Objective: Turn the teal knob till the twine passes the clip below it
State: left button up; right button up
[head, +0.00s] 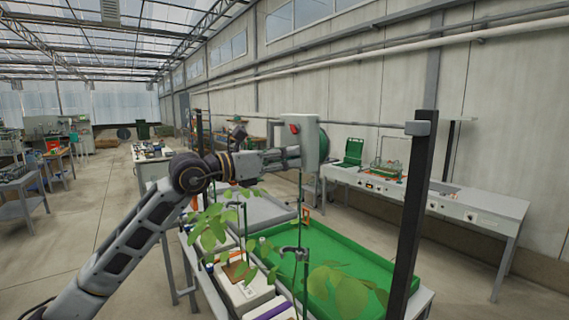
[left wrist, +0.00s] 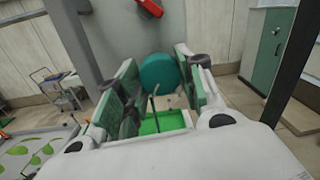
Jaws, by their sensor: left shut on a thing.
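The teal knob (left wrist: 160,73) sits on the front of a grey box and shows between my fingers in the left wrist view. My left gripper (head: 291,156) is up against the grey box (head: 313,140) in the head view, where the knob is hidden. In the left wrist view my left gripper (left wrist: 160,82) has one finger on each side of the knob and is shut on it. Thin dark twine (head: 299,190) hangs below the box. A grey clip (head: 293,251) is lower down, near the plant. My right gripper is not in view.
A red switch (head: 294,128) is on the box. A green tray (head: 345,262) and leafy plants (head: 213,225) are below my arm. A dark post (head: 413,215) stands at the right, joined to a horizontal rail. A long workbench (head: 440,195) runs along the wall.

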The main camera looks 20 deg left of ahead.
pick_arm(q)
jog(key=n+b, duration=0.1)
jog(key=n, duration=0.3)
jog(key=shift+n, duration=0.4)
dwell(0.4)
jog(key=o, duration=0.7)
jog(key=shift+o, duration=0.2)
jog(key=shift+s, duration=0.1)
jog(key=v, duration=1.2)
jog(key=shift+f, duration=0.15)
